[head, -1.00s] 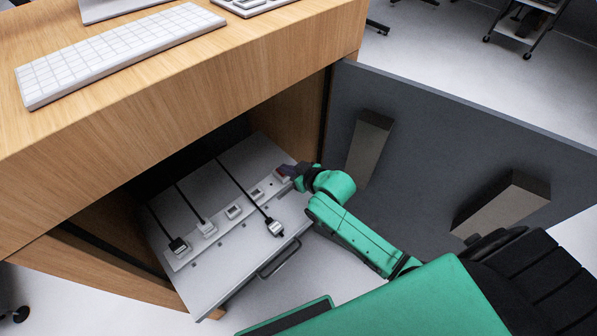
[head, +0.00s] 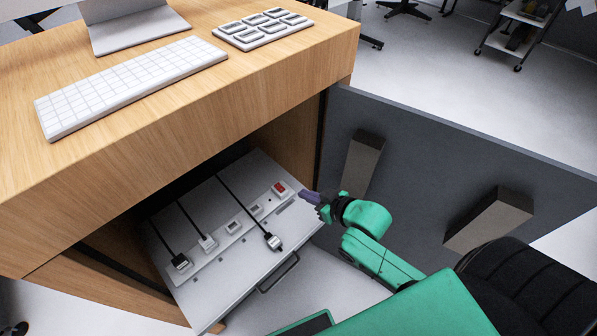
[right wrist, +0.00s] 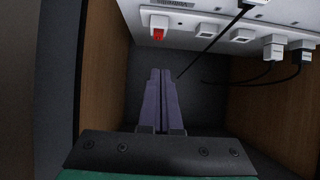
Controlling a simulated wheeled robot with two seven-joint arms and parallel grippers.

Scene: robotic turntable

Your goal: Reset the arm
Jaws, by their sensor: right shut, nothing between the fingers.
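My right gripper (head: 308,197) comes in from the right on a green arm, at the right edge of the pulled-out grey panel tray (head: 215,283). Its two purple fingers are closed together and empty in the right wrist view (right wrist: 161,100). A red switch (head: 280,187) on the panel is just left of the fingertips, apart from them. The red switch also shows ahead of the fingers in the right wrist view (right wrist: 158,34). My left gripper is not in view.
Black cables with plugs (head: 273,241) lie on the tray, beside white sockets (head: 233,227). The tray has a front handle (head: 279,272). A grey door (head: 420,165) with two blocks stands open at right. A keyboard (head: 130,87) lies on the wooden desk (head: 200,130).

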